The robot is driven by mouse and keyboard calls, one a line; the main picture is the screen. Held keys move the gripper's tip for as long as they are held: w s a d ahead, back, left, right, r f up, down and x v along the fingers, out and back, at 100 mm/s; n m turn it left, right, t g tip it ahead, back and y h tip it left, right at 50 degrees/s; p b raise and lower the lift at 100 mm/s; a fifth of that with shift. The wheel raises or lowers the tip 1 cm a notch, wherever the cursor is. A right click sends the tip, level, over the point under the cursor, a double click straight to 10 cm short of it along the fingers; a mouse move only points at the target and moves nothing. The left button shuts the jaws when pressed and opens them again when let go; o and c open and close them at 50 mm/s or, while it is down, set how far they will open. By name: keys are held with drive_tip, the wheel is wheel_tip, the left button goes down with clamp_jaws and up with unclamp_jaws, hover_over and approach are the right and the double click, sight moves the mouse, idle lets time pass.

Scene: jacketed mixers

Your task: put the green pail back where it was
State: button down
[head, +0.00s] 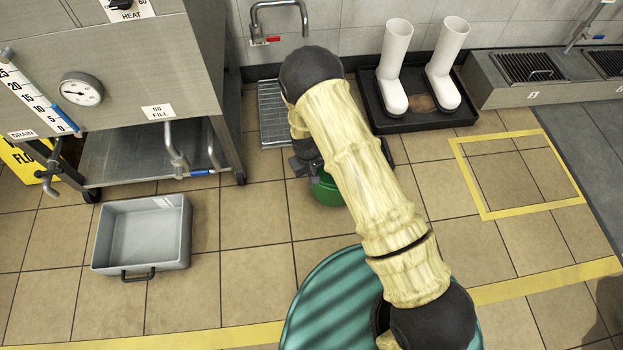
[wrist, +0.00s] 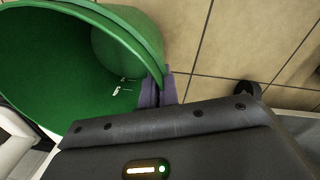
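The green pail (head: 327,193) is mostly hidden behind my arm in the head view, left of the arm's middle, over the tiled floor. I cannot tell whether it touches the floor. In the wrist view the pail (wrist: 45,65) fills the upper left, its open mouth toward the camera and small white marks inside. My gripper (wrist: 158,91) has its purple fingers close together at the pail's rim, and looks shut on its wall. In the head view my gripper (head: 306,164) is at the pail's upper left edge, partly hidden by my arm.
A floor grate (head: 272,112) lies under a wall tap (head: 279,12). White boots (head: 395,65) stand on a black tray (head: 445,115). A yellow-outlined floor square (head: 515,180) is empty. A grey tub (head: 140,235) sits left, before the steel mixer (head: 150,80). A teal ribbed round thing (head: 330,305) is in front.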

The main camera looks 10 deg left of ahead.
wheel_tip(320, 180, down, 4)
drive_tip(key=shift+r+b, duration=0.15)
drive_tip(key=shift+b, duration=0.9)
drive_tip(key=c, duration=2)
unclamp_jaws()
drive_tip(key=o, duration=0.3)
drive_tip(key=r+p, duration=0.2)
drive_tip(key=r, duration=0.2)
drive_tip(key=r+p, duration=0.3)
drive_tip(key=r, duration=0.1)
drive_tip(key=r+p, duration=0.2)
drive_tip(key=r, duration=0.2)
drive_tip(key=shift+s+a, duration=0.3)
drive_tip(key=shift+a, duration=0.05)
